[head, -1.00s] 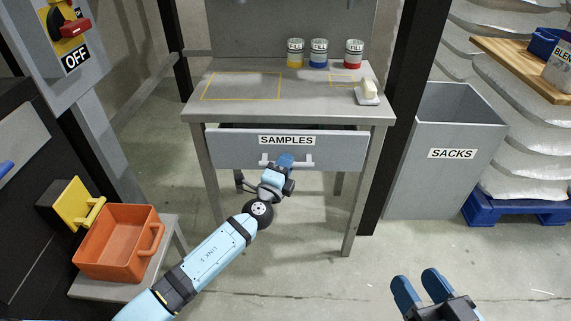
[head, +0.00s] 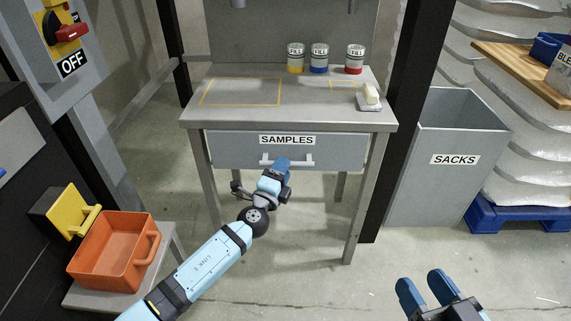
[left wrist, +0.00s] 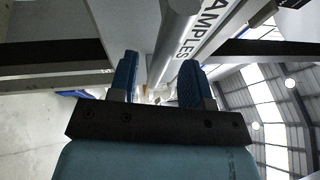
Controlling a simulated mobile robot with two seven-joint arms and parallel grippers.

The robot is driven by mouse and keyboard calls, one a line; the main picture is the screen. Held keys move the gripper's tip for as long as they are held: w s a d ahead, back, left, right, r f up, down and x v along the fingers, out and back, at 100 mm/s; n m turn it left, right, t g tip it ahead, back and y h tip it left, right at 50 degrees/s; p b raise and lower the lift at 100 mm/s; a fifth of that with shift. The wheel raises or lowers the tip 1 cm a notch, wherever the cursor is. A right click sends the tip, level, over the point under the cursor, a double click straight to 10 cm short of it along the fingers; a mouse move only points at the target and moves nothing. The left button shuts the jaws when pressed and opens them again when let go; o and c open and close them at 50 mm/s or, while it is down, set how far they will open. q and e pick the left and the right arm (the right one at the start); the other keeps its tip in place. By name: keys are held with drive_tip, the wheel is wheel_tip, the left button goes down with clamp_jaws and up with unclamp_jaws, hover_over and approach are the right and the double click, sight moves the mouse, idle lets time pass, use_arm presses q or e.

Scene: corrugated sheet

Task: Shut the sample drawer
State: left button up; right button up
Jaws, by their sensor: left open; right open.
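The sample drawer (head: 230,149) is a grey front labelled SAMPLES under the grey table. It looks shut, with no dark gap showing above its front. Its pale bar handle (head: 268,162) is on the front. My right gripper (head: 427,284) is open and empty at the lower right, away from the drawer.
Several items stand on the table (head: 300,112): three tins (head: 319,60) and a white-handled block (head: 370,97). A grey SACKS bin (head: 450,185) is to the right. An orange bin (head: 105,260) on a low stand is at the left. The floor in front is clear.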

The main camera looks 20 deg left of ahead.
use_arm(q)
drive_tip(key=v, duration=1.1)
drive_tip(key=shift+s, duration=0.1)
drive_tip(key=shift+s+f, duration=0.1)
